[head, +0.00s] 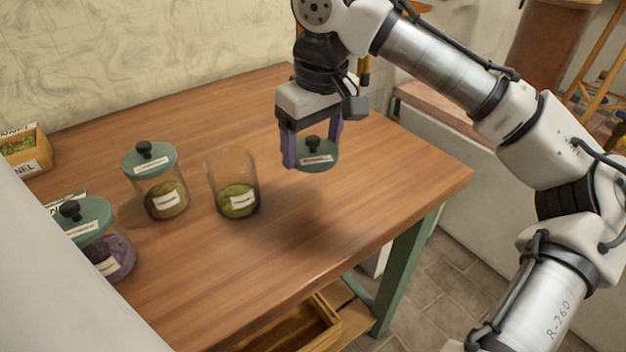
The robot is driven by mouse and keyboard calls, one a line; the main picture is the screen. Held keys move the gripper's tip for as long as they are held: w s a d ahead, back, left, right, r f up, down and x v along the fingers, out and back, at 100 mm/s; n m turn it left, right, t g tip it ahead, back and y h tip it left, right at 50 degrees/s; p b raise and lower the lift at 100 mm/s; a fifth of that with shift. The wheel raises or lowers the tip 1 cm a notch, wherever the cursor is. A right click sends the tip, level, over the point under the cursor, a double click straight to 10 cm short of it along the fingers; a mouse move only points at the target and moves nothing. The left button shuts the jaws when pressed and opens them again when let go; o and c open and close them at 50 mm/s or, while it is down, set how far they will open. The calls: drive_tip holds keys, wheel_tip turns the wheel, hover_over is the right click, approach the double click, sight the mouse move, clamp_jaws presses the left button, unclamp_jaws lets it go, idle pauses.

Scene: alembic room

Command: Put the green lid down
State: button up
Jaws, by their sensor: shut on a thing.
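The green lid (318,163), with a black knob and a pale label, is held level in my gripper (316,152). My gripper is shut on it, with one finger on each side of the knob area; the exact contact is hard to see. The lid hangs above the right part of the wooden table (390,165), with a soft shadow on the wood below it. An open glass jar (235,175) with green contents and a label stands on the table to the left of the lid. Its top is uncovered.
A jar with a green lid (155,180) stands left of the open jar. Another lidded jar with purple contents (108,250) is nearer the left front. A labelled wooden box (25,152) sits at the far left. The table's middle and right are clear, ending at the right edge.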

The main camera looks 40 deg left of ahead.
sight(317, 142)
wheel_tip(317, 142, down, 8)
drive_tip(key=shift+r+b, duration=0.25)
drive_tip(key=shift+b, duration=0.1)
drive_tip(key=shift+f, duration=0.1)
drive_tip(key=o, duration=1)
drive_tip(key=r, duration=0.4)
drive_tip(key=d+r, duration=0.1)
drive_tip(key=r, duration=0.3)
drive_tip(key=r+p, duration=0.1)
drive_tip(key=r, duration=0.3)
drive_tip(key=shift+s+d+r, duration=0.1)
drive_tip(key=shift+s+d, duration=0.05)
drive_tip(key=shift+d, duration=0.05)
